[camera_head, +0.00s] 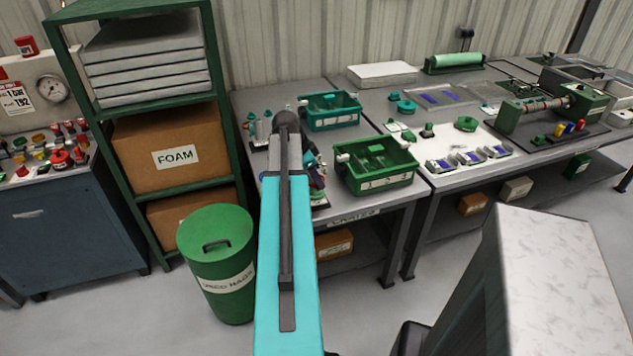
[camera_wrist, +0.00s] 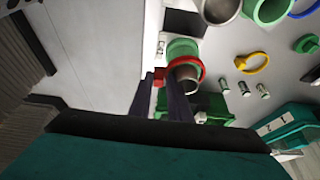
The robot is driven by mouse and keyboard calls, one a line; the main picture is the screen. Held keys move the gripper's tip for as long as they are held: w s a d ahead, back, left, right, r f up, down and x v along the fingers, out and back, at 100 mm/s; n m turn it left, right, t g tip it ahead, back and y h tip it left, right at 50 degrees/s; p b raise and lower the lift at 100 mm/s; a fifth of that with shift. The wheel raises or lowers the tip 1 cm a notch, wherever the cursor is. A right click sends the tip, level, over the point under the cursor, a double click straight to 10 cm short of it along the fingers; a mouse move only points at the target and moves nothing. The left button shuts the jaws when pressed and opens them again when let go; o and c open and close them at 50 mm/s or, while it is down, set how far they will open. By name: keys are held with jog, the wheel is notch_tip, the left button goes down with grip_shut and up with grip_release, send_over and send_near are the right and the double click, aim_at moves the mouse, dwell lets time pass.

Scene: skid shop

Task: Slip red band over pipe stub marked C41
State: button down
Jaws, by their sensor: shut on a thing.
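In the wrist view my gripper (camera_wrist: 160,80) is shut on the tab of a red band (camera_wrist: 203,73). The band is a ring to the right of the fingertips. A grey pipe stub (camera_wrist: 188,80) with an open end shows at the ring, below a green collar (camera_wrist: 183,48). The ring looks to be around the stub or just in front of it; I cannot tell which. I cannot read a C41 mark on it. In the head view my arm hides the gripper and the band.
A yellow band (camera_wrist: 254,63) and a blue ring (camera_wrist: 306,9) lie to the right, near another grey pipe end (camera_wrist: 221,8) and a green one (camera_wrist: 271,10). Small fittings stand between.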

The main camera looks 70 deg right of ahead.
jog(key=shift+f, duration=0.2)
dwell(0.6)
jog(key=c, duration=1.6)
grip_release()
jog(key=shift+o, duration=0.2)
jog(key=shift+o, duration=1.4)
jog(key=shift+w+f, duration=0.1)
notch_tip(320, 180, up, 11)
jog(key=p, duration=0.5)
jog(key=shift+p, duration=0.4)
